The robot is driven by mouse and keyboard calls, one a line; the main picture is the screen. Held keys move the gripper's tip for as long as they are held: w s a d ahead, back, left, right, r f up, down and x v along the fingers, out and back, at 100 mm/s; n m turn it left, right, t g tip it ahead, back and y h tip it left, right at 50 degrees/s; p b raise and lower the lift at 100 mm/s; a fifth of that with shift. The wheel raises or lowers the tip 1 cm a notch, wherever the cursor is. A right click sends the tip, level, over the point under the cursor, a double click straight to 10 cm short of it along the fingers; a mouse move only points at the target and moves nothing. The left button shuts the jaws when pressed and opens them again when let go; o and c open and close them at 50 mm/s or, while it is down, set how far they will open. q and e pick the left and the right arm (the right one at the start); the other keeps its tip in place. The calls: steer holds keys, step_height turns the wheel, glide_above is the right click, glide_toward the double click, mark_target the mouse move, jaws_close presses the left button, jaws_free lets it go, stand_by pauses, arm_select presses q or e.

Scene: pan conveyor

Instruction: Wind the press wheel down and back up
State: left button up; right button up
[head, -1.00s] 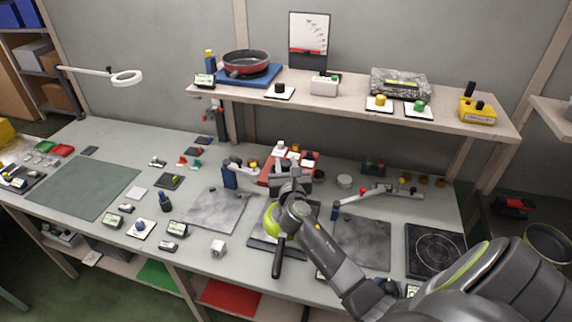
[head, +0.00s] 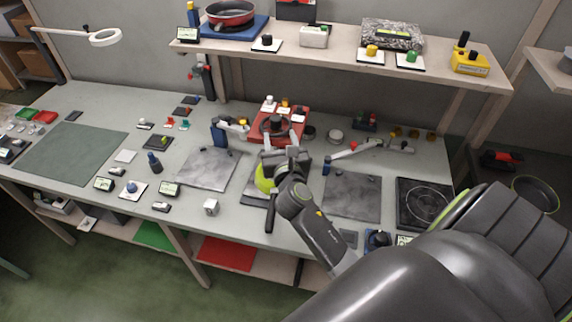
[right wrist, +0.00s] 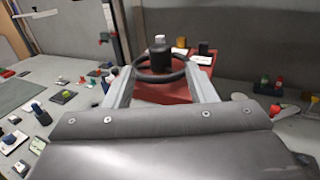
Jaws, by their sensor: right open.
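The press wheel (head: 274,126) is a dark ring with a thick black hub, standing over a red base (head: 297,118) at the back middle of the bench. My right gripper (head: 281,147) is open and empty, just on the near side of the wheel. In the right wrist view, the wheel (right wrist: 160,75) shows between the two spread fingers of the gripper (right wrist: 160,82), with the red base (right wrist: 180,96) beneath. I cannot tell whether the fingers touch the rim. My left gripper is out of view.
A green round pan-like thing with a black handle (head: 269,215) lies under my right forearm. Grey plates (head: 207,168) and (head: 351,196) flank it. A shelf (head: 340,63) runs above the back of the bench. A dark hob (head: 424,203) is at right.

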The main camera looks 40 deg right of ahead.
steer(key=v, duration=0.9)
steer(key=shift+b, duration=0.4)
